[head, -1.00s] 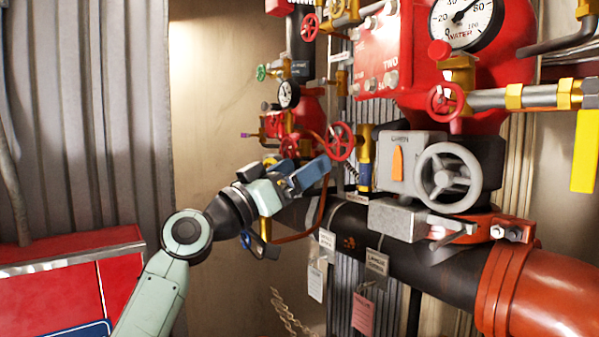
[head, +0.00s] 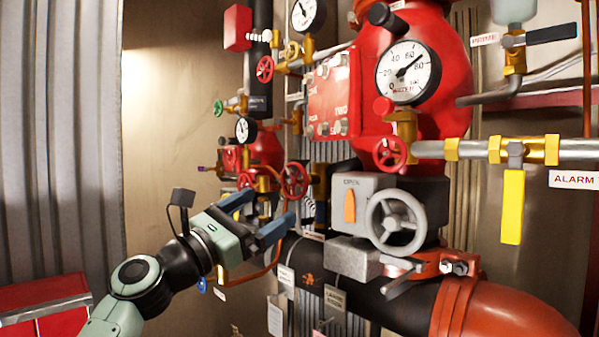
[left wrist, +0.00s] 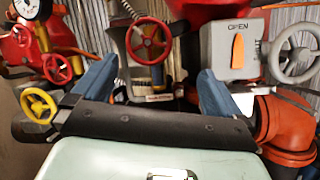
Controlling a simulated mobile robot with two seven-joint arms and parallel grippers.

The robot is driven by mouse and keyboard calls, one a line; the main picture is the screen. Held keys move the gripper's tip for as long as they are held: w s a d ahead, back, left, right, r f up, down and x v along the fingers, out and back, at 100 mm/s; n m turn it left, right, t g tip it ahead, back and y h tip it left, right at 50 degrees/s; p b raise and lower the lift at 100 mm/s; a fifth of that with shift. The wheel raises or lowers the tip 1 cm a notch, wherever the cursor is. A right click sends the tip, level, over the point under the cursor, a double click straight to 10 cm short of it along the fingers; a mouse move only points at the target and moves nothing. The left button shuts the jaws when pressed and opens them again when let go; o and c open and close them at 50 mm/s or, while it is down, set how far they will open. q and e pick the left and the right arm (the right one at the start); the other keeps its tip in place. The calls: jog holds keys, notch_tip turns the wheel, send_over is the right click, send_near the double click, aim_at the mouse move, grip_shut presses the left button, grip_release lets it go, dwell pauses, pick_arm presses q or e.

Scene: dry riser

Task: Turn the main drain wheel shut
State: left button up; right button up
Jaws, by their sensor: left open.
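My left gripper (head: 272,204) is open and empty, in front of the pipework. A red spoked handwheel (head: 295,180) on a brass valve is just beyond its fingertips. In the left wrist view that red handwheel (left wrist: 148,40) lies ahead, between the two blue fingers (left wrist: 158,72), not gripped. A larger grey handwheel (head: 397,222) sits on a grey box with an orange pointer (head: 349,205) at OPEN, right of the gripper. It also shows in the left wrist view (left wrist: 298,50). No readable label shows which wheel is the main drain. My right gripper is out of view.
A small red wheel (head: 389,154) is by the large gauge (head: 408,72). A yellow wheel (left wrist: 38,105) and another red wheel (left wrist: 57,69) lie left of my fingers. A black pipe (head: 375,300) with hanging tags runs below. A yellow lever (head: 512,206) hangs right.

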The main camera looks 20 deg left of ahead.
aim_at(291, 181)
pick_arm(q)
jog(key=w+r+n+p, duration=0.1)
jog(key=w+n+p, duration=0.1)
jog(key=w, duration=0.1)
jog(key=w+d+r+n+p, duration=0.1)
jog(key=w+r+p, duration=0.1)
jog(key=w+p, duration=0.1)
jog(key=w+d+r+n+p, duration=0.1)
jog(key=w+r+n+p, duration=0.1)
jog(key=w+p, duration=0.1)
jog(key=shift+w+r+n+y, duration=0.2)
jog(key=shift+w+n+y, duration=0.15)
jog(key=shift+w, duration=0.3)
jog(key=shift+w+d, duration=0.15)
jog(key=shift+w, duration=0.45)
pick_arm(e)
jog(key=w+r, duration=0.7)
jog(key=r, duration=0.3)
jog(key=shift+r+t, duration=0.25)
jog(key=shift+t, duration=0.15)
pick_arm(q)
jog(key=shift+s, duration=0.1)
jog(key=shift+c, duration=0.7)
jog(key=c, duration=0.7)
